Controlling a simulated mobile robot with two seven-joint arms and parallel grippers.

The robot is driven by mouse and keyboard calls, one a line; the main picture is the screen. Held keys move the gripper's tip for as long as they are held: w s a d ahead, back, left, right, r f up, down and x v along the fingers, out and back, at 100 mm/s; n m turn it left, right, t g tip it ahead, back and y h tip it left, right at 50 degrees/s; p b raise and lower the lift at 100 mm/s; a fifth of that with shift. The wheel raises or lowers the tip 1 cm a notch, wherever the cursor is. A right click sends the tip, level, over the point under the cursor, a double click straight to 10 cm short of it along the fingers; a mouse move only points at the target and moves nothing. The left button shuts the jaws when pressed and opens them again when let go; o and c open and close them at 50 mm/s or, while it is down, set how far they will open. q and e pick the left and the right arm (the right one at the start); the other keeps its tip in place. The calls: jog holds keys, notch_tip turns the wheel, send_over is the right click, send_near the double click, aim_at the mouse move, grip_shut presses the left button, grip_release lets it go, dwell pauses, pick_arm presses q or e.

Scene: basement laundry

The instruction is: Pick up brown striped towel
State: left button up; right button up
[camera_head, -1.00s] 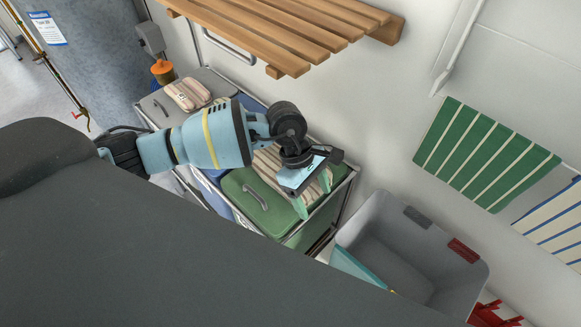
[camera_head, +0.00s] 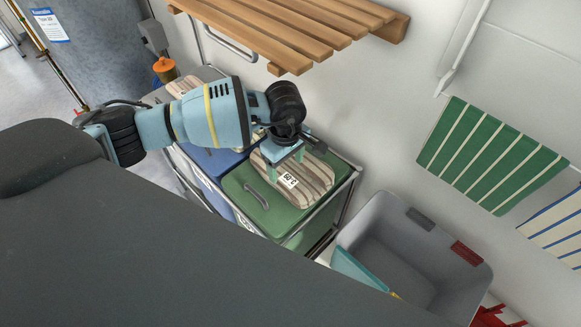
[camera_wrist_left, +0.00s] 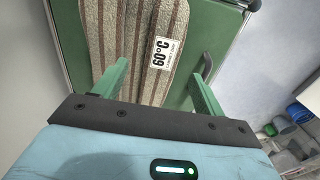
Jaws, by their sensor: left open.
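The brown striped towel (camera_head: 312,180) lies folded on the green lid (camera_head: 247,183) of a laundry bin, with a white 60°C label on it. It also shows in the left wrist view (camera_wrist_left: 142,45), reaching down between my fingers. My left gripper (camera_head: 286,162) is open above the towel, its green fingers on either side of it. In the left wrist view the gripper (camera_wrist_left: 158,85) spans the towel's near end. I cannot tell whether the fingers touch the towel. Part of the towel is hidden behind my gripper. My right gripper is not in view.
A wooden slatted shelf (camera_head: 290,35) juts from the wall above the bins. A blue-lidded bin (camera_head: 208,160) and another striped towel (camera_head: 184,86) lie to the left. A grey tub (camera_head: 398,262) stands at the right. Striped cloths (camera_head: 490,150) hang on the wall.

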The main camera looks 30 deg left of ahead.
aim_at(284, 176)
pick_arm(q)
jog(key=f, duration=0.5)
jog(key=shift+a, duration=0.3)
jog(key=c, duration=1.3)
